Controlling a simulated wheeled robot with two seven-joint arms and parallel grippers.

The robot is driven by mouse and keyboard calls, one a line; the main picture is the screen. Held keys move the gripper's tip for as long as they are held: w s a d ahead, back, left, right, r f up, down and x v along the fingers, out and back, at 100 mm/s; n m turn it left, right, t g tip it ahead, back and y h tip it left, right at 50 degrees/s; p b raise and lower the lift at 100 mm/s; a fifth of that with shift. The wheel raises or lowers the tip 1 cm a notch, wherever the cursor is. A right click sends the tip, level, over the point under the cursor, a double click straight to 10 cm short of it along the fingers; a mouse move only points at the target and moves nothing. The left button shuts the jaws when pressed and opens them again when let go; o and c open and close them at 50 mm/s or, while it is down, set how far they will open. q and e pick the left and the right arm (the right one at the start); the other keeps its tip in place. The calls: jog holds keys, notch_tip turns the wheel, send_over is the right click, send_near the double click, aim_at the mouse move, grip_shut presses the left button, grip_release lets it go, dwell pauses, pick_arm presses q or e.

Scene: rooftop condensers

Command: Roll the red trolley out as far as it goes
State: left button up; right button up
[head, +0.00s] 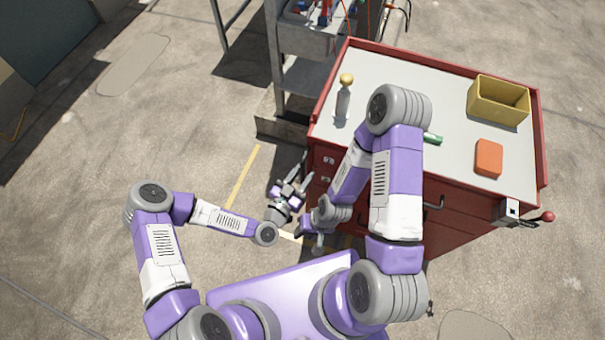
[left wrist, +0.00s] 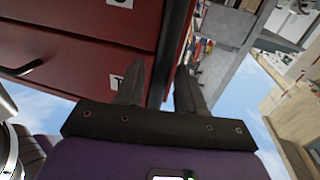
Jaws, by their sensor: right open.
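The red trolley (head: 470,215) is a drawer cabinet with a grey top, on the right in the head view. Its red drawer fronts (left wrist: 75,45) with a dark handle and white labels fill the left of the left wrist view. My left gripper (head: 307,172) is near the trolley's left front corner. Its two fingers (left wrist: 163,85) stand apart, with the trolley's edge behind them; I cannot tell whether they touch it. My right gripper (head: 318,243) is low in front of the trolley, partly hidden by my right arm, and open. My right arm also hides part of the front.
A bottle with a yellow cap (head: 344,100), a yellow bin (head: 498,103), an orange box (head: 489,158) and a green item (head: 432,138) are on the trolley top. A grey metal rack (head: 300,78) stands close on its left. Concrete floor at left is mostly clear.

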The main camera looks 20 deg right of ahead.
pick_arm(q)
jog(key=p+v, duration=0.1)
jog(key=v, duration=0.6)
jog(key=shift+s, duration=0.15)
jog(key=shift+a+f, duration=0.1)
jog(key=s+a+f+n+g+y, duration=0.2)
jog(key=s+a+n+g+y, duration=0.1)
jog(key=a+n+g, duration=0.1)
jog(key=s+a+f+n+g+y+p, duration=0.1)
jog(key=s+a+f+n+g+y, duration=0.2)
jog(key=a, duration=0.4)
jog(key=s+a+f+n+g+y+p, duration=0.1)
jog(key=s+a+f+n+g+y, duration=0.1)
jog(key=s+a+n+g+y, duration=0.1)
jog(key=a+n+g, duration=0.1)
jog(key=a+n, duration=0.1)
jog(key=a, duration=0.1)
jog(key=shift+f+g, duration=0.3)
jog(key=shift+f, duration=0.05)
jog(key=shift+d, duration=0.15)
